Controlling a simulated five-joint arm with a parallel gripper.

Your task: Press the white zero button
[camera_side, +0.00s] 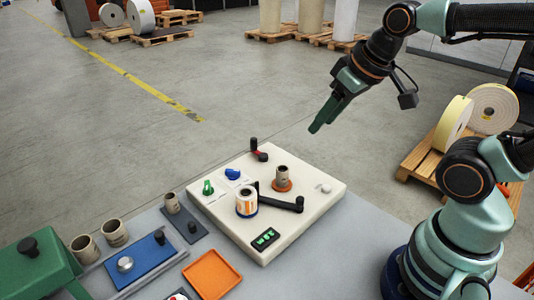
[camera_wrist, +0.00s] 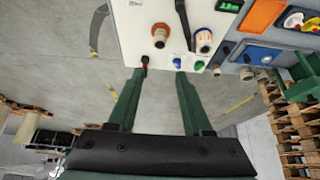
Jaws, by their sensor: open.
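The white zero button (camera_side: 323,188) is a small pale knob on the right part of the cream panel (camera_side: 318,205). In the wrist view a small pale button (camera_wrist: 135,3) shows at the top edge, partly cut off. My gripper (camera_side: 317,127) hangs in the air above and behind the panel's far edge, apart from the button. In the wrist view its two green fingers (camera_wrist: 158,76) are spread, with nothing between them.
The panel carries a brown core on an orange spindle (camera_side: 282,179), a label roll (camera_side: 246,203), a black crank arm (camera_side: 285,203), a red-based lever (camera_side: 258,151), green (camera_side: 208,187) and blue (camera_side: 233,174) knobs, and a display (camera_side: 265,238). An orange tray (camera_side: 212,276) lies front left.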

